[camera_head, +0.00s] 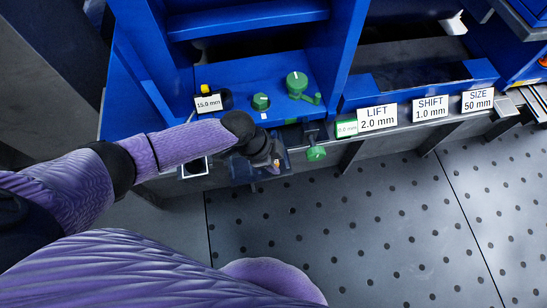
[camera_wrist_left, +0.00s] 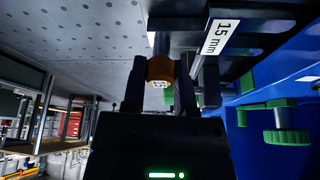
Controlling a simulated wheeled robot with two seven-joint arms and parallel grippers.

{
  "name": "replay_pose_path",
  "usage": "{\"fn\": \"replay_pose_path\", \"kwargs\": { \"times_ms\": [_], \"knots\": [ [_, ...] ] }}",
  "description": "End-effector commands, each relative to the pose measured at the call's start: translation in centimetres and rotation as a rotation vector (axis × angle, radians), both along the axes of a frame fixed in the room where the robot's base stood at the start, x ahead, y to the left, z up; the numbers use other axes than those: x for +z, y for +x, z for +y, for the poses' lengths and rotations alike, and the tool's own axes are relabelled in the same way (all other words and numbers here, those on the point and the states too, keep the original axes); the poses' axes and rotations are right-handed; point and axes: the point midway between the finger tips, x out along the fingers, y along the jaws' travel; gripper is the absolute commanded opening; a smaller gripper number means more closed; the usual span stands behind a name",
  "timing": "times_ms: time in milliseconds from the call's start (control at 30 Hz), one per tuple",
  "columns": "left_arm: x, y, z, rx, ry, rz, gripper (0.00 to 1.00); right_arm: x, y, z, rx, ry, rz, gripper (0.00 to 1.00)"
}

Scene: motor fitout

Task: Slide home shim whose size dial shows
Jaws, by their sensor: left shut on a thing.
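My left gripper (camera_head: 272,163) reaches down to the front ledge of the blue machine. In the left wrist view its two dark fingers (camera_wrist_left: 160,88) are shut on an orange-brown tab (camera_wrist_left: 160,69) with a small white marking I cannot read surely. The tab meets a dark part at the ledge; I cannot tell how far that part sits in. A white label (camera_wrist_left: 216,37) beside it reads 1.5 mm or 15 mm. White plates read LIFT 2.0 mm (camera_head: 377,118), SHIFT 1.0 mm (camera_head: 430,108) and SIZE 50 mm (camera_head: 478,100). My right gripper does not show.
A 15.0 mm tag (camera_head: 208,104), a green hex knob (camera_head: 261,102) and a green dial (camera_head: 297,84) sit on the blue machine (camera_head: 232,78). A green handle (camera_head: 316,153) hangs at the ledge. The perforated grey floor (camera_head: 370,220) in front is clear.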

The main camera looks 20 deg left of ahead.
Motion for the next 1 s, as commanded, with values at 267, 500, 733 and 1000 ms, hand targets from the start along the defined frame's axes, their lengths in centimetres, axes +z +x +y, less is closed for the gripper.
{"fn": "replay_pose_path", "kwargs": {
  "times_ms": [267, 500, 733, 1000],
  "knots": [
    [-0.1, 0.0, 0.0, 0.0, -0.001, -0.001, 0.7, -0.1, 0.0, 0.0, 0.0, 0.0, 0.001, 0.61],
    [-0.2, 0.0, 0.0, 0.0, 0.001, 0.001, 0.77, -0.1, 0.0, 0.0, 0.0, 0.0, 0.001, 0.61],
    [1.4, -0.1, 0.4, 0.001, 0.002, -0.005, 0.77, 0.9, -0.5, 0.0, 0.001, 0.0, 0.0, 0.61],
    [7.5, -0.9, 2.6, 0.002, 0.002, -0.009, 0.77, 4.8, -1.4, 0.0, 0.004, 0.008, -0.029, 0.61]
  ]
}}
